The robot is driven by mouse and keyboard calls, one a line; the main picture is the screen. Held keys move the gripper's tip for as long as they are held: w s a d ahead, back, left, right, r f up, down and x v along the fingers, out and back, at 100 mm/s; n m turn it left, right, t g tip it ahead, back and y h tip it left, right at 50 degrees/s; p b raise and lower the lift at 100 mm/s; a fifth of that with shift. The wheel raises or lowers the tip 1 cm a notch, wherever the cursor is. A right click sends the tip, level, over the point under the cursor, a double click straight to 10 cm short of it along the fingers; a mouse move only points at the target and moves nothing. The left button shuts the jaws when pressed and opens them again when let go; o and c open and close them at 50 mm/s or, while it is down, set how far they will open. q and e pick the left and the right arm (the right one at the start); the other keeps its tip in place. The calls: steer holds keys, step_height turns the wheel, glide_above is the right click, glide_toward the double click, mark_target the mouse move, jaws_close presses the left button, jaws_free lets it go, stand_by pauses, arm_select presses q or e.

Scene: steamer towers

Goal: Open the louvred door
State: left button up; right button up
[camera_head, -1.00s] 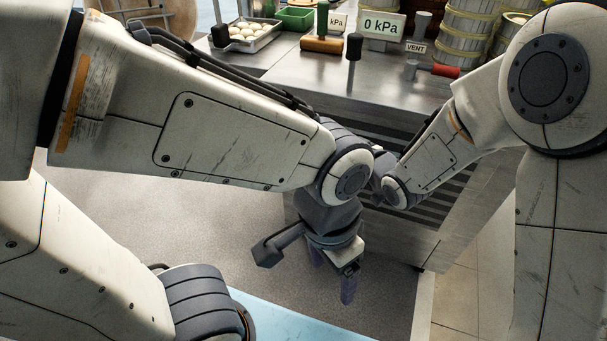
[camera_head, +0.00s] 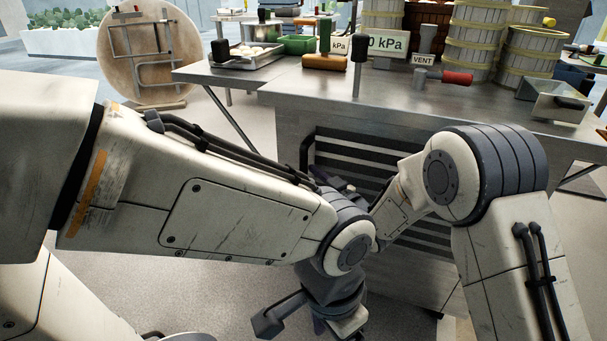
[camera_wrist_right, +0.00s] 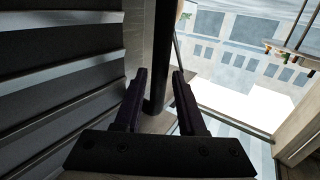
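The louvred door (camera_head: 350,148) with dark horizontal slats is on the front of the metal cabinet and looks shut; my arms cover part of it. Its dark upright bar handle (camera_head: 305,150) is at the door's left side. In the right wrist view, the slats (camera_wrist_right: 62,85) fill the left and the handle (camera_wrist_right: 164,40) runs down between the two fingers of my right gripper (camera_wrist_right: 160,76). The fingers are apart, one on each side of the bar; contact cannot be told. My left gripper (camera_head: 325,325) hangs low in front, its fingertips cut off or hidden.
Floor at left is clear.

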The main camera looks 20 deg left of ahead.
steer(key=shift+x, duration=1.4)
jaws_close()
stand_by(0.4)
